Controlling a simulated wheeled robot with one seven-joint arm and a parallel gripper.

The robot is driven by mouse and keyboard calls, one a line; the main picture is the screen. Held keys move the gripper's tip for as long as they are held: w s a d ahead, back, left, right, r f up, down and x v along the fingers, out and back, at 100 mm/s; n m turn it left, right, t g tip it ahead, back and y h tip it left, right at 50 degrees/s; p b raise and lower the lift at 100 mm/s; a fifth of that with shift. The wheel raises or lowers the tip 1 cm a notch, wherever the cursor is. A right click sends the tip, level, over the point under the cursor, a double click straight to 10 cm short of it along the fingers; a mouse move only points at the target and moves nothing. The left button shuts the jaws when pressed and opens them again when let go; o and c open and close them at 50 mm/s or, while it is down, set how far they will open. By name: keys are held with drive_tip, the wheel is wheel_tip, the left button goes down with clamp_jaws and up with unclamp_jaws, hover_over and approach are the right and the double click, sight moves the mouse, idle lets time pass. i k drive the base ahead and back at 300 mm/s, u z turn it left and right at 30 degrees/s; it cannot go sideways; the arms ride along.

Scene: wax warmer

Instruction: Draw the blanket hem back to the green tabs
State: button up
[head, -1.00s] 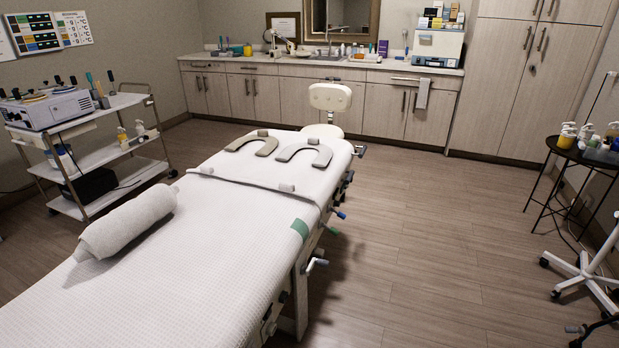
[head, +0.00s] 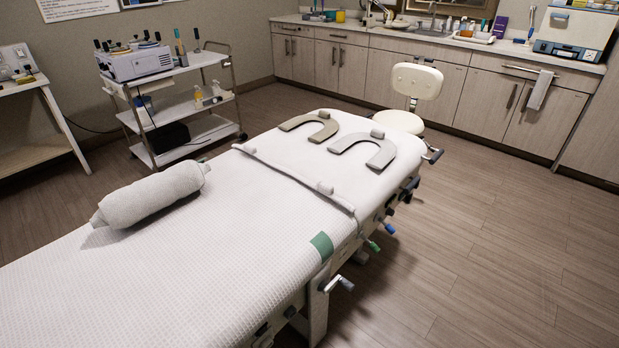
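A white textured blanket (head: 190,262) covers most of the treatment table in the head view. Its hem (head: 290,172) is a raised seam running across the table, with small pale knobs on it, just short of two U-shaped pads. One green tab (head: 322,246) shows on the table's right edge, nearer to me than the hem. My gripper is not in view.
A rolled white bolster (head: 152,194) lies on the table's left side. Two U-shaped pads (head: 362,149) lie at the far end, near a cream stool (head: 416,82). A trolley (head: 180,105) stands at the back left. Levers (head: 338,284) stick out from the table's right side. Floor at right is clear.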

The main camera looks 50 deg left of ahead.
sight(325, 188)
drive_tip(key=u, duration=0.5)
drive_tip(key=i, duration=0.85)
drive_tip(key=u, duration=1.05)
drive_tip(key=i, duration=0.65)
drive_tip(key=u, duration=0.4)
